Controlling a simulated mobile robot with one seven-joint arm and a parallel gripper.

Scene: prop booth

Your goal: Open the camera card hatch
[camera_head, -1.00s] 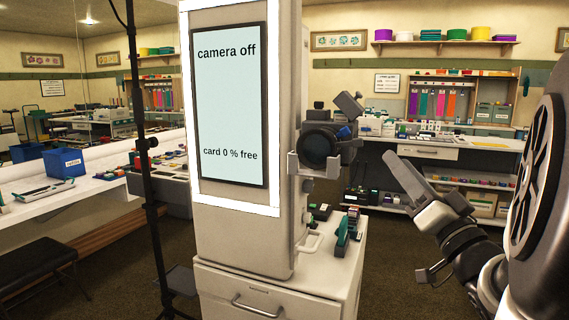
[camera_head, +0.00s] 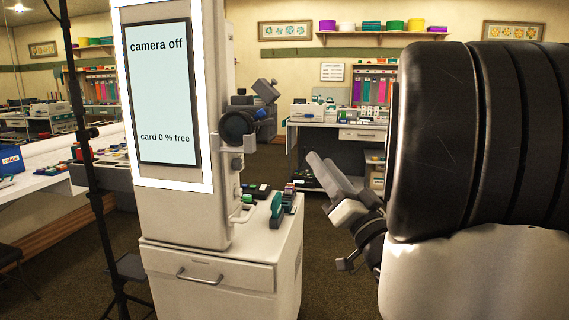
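The camera (camera_head: 238,126) is a dark body with a round lens, held in a grey bracket on the right side of the white booth column (camera_head: 172,208). The booth screen (camera_head: 163,100) reads "camera off" and "card 0 % free". I cannot make out the card hatch at this size and angle. My gripper (camera_head: 325,178) is in the air to the right of the camera, lower than it and apart from it. Its fingers point up and left, and their gap cannot be judged from this side. Nothing is seen held in it.
The column stands on a white cabinet (camera_head: 212,262) with a drawer; a teal item (camera_head: 276,208) and other small things lie on its top. A black stand (camera_head: 88,170) rises at left. A workbench (camera_head: 340,125) is behind. Carpet is clear right of the cabinet.

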